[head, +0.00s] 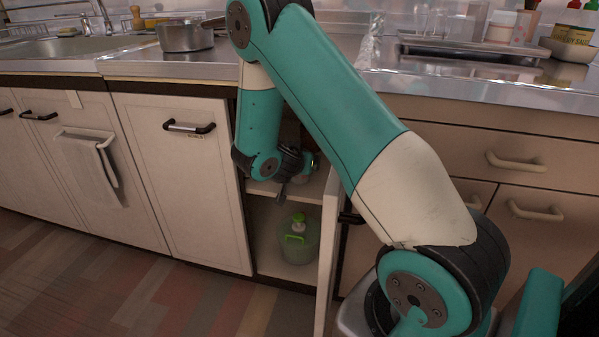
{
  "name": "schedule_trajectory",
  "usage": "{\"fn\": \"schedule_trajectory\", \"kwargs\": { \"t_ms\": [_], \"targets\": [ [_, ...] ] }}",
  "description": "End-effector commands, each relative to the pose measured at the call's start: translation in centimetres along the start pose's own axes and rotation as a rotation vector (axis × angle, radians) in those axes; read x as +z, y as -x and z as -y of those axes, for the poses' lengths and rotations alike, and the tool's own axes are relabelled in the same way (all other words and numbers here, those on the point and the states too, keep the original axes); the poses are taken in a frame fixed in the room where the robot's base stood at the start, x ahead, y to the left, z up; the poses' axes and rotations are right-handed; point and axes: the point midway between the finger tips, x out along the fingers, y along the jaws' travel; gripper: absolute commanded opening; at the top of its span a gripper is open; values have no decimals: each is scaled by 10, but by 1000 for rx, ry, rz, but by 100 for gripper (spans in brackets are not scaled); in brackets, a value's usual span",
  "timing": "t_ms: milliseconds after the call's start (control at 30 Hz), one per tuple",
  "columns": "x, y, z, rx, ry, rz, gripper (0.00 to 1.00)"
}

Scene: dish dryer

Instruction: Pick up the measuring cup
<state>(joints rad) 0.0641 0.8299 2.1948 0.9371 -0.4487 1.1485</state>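My arm reaches into an open lower cabinet, and my gripper (282,190) is at its upper shelf. The gripper is small and partly hidden by the arm's wrist, so I cannot tell whether it is open or shut. I cannot make out a measuring cup for certain. A partly hidden object with yellow and shiny parts (310,165) shows just right of the wrist; I cannot tell what it is or whether the gripper touches it.
A clear container with green parts (298,245) stands on the cabinet's lower level. The open cabinet door (328,255) stands close on the right. A pot (185,37) is on the counter at left. A towel (92,165) hangs on a closed door. Patterned floor (150,300) is clear at lower left.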

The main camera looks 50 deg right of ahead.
Motion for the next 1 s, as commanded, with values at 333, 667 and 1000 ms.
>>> {"fn": "schedule_trajectory", "kwargs": {
  "t_ms": [333,667,1000],
  "targets": [
    [0,-5,0,0,1,0,81],
    [0,-5,0,0,0,0,38],
    [-12,2,0,0,0,-1,38]
  ]
}}
